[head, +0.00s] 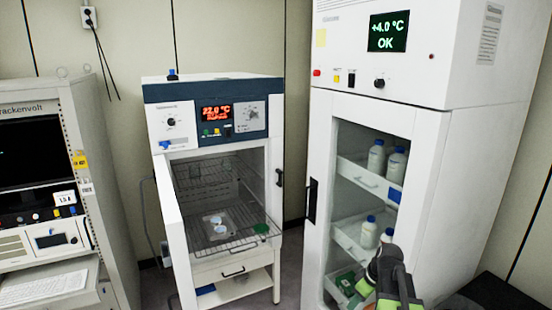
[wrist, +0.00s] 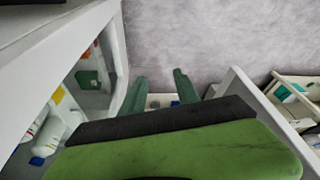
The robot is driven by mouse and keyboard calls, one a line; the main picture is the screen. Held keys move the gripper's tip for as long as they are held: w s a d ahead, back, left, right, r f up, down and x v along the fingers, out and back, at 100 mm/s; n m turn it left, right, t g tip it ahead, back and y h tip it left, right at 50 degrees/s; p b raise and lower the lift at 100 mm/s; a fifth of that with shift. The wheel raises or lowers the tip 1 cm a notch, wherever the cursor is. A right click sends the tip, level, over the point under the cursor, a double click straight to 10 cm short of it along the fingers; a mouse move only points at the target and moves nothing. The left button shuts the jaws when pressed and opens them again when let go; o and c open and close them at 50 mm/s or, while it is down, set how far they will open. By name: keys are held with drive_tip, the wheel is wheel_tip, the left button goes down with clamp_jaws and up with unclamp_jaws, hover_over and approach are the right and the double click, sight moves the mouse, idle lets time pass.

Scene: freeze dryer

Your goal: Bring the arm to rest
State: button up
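My gripper (head: 368,284) is at the lower right of the head view, green and dark grey, in front of the lower part of the tall white fridge (head: 447,130). In the wrist view its two dark green fingers (wrist: 160,82) stand apart, with no object held between them. Pale floor and a small white and blue thing show beyond the fingertips. The green and black gripper body fills the bottom of the wrist view. Most of my arm is outside the head view.
The smaller cabinet (head: 163,95), reading about 22 °C, has its door (head: 188,245) swung open toward me; dishes lie on its rack. The fridge shows +4.0 °C and holds bottles (head: 376,157). An instrument rack (head: 85,150) stands left. Some grey floor (head: 290,265) shows between the cabinets.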

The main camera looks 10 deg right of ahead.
drive_tip(key=s+a+f+m+g+h+b, duration=0.1)
drive_tip(key=s+a+f+m, duration=0.1)
drive_tip(key=a, duration=0.8)
drive_tip(key=s+a+f+m+g+h+b, duration=0.1)
drive_tip(key=s+a+m, duration=0.3)
drive_tip(key=a, duration=0.6)
drive_tip(key=shift+s+a+f+m+g, duration=0.3)
drive_tip(key=shift+f+m+g, duration=0.1)
drive_tip(key=shift+f, duration=0.2)
